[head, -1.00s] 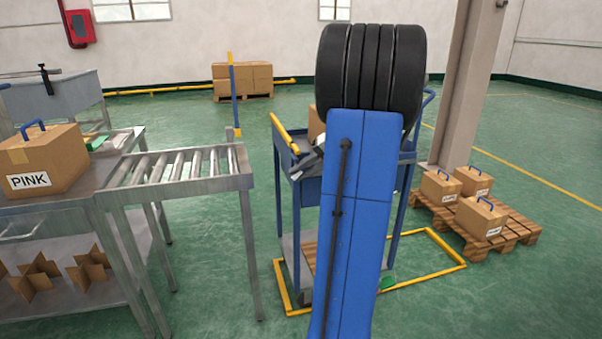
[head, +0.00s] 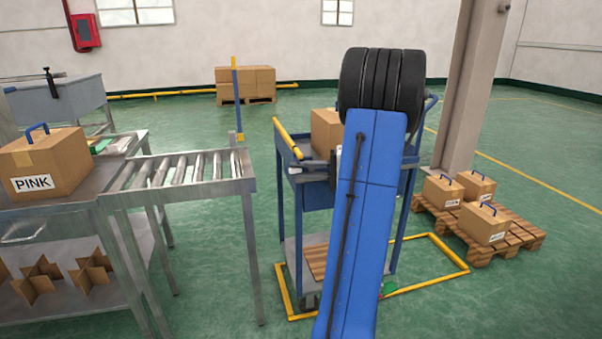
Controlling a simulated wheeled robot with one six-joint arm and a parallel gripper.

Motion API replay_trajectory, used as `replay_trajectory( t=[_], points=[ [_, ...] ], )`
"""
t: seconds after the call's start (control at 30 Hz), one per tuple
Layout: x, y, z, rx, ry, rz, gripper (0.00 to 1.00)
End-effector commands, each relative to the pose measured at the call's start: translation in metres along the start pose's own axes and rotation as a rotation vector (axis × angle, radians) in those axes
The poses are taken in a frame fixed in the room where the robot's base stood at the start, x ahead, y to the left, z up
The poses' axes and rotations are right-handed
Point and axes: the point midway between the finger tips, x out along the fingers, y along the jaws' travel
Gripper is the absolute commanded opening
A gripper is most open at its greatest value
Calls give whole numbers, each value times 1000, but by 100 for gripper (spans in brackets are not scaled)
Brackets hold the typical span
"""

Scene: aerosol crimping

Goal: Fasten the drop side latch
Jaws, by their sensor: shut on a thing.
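The blue cart (head: 318,197) stands in the middle, with a yellow bar (head: 287,138) along the top of its left side. My gripper (head: 306,166) shows only in part at the cart's near left corner, just below the near end of that bar. It is shut on a small part there, which appears to be the drop side latch. My blue arm and its black upper joint cover the rest of the gripper and much of the cart's right half. The latch itself is too small and covered to tell its position.
A cardboard box (head: 325,131) stands on the cart. A roller conveyor (head: 246,186) ends close to its left, with a PINK box (head: 48,165) on the bench beyond. A pallet (head: 520,232) with boxes and a pillar (head: 464,90) are at right. Yellow floor lines surround the cart.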

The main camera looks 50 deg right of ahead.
Motion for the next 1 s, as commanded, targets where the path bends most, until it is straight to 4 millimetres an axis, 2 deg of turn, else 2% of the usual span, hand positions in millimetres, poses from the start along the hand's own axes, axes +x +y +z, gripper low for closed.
replay_trajectory(
  t=[0.67, 0.7, 0.73, 1.0],
  points=[
    [0, -1, 0, 29, 1, -62, 0],
    [0, -1, 0, 29, 1, -62, 27],
    [0, -1, 0, 28, 1, -62, 32],
    [0, -2, 0, 27, 0, -62, 32]
  ],
)
